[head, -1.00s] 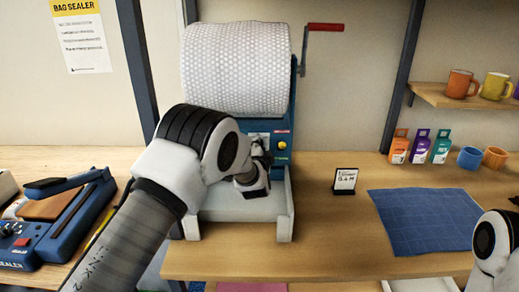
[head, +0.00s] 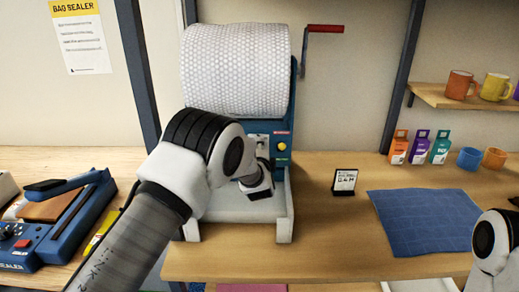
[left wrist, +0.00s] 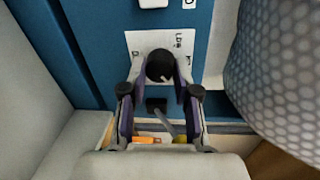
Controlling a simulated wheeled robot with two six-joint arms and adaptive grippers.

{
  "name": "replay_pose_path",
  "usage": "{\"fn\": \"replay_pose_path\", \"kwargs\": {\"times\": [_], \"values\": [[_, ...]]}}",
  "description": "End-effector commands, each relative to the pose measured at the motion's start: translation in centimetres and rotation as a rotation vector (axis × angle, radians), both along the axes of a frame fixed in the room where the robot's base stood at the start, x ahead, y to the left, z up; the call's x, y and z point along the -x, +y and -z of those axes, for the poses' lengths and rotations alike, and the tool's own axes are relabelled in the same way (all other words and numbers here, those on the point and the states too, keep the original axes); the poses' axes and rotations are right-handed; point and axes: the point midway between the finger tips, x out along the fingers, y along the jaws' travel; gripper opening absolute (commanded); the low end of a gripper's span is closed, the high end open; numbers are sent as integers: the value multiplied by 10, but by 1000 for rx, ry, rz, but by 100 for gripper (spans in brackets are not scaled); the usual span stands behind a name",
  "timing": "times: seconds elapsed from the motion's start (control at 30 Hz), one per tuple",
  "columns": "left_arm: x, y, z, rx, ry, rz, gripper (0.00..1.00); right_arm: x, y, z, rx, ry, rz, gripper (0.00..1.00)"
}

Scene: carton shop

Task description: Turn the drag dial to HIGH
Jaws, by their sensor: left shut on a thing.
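The drag dial (left wrist: 160,66) is a dark round knob with a small pale mark, on a white label plate (left wrist: 136,42) of the blue machine panel (left wrist: 85,45). The plate's lettering is too small to read surely. My left gripper (left wrist: 161,80) has its fingers on either side of the dial, shut on it. In the head view my left gripper (head: 264,168) is at the front of the bubble-wrap machine, just below the white plate (head: 257,140), and the dial is mostly hidden. My right arm shows at the right edge, its gripper out of frame.
The bubble-wrap roll (head: 236,70) sits above the panel, with a red crank (head: 325,29) at its right. A yellow button (head: 282,147) is beside the plate. A small sign (head: 345,181) and blue mat (head: 425,222) lie right; the bag sealer (head: 60,225) stands left.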

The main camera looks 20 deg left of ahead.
Motion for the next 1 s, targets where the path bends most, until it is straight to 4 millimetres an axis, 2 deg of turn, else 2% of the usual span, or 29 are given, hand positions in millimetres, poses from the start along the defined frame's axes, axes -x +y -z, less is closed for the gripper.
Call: {"fn": "replay_pose_path", "kwargs": {"times": [0.03, 0.3, 0.33, 0.37, 0.4, 0.77, 0.87, 1.0], "values": [[-2, 2, -7, -1, -14, -5, 0, 0, 0, 0, 0, 0, 0, 40], [-2, 2, -8, 0, -15, -5, 0, 0, 0, -1, 0, 0, 0, 40], [-2, 2, -8, 0, -15, -5, 41, 0, 0, -1, 0, 0, 0, 40], [-2, 2, -8, 0, -15, -5, 52, 0, 0, -1, 0, 0, 0, 40], [-2, 2, -7, 1, -14, -4, 56, 0, 0, -1, 0, 0, 0, 40], [5, -2, -4, -1, -5, -1, 56, 0, 0, 0, 0, 0, 0, 40], [20, -7, -5, -1, -4, 0, 56, 0, 0, 0, 0, 0, 0, 40], [55, -16, -8, -2, -5, 0, 56, 0, 0, 0, 0, 0, 0, 40]]}}
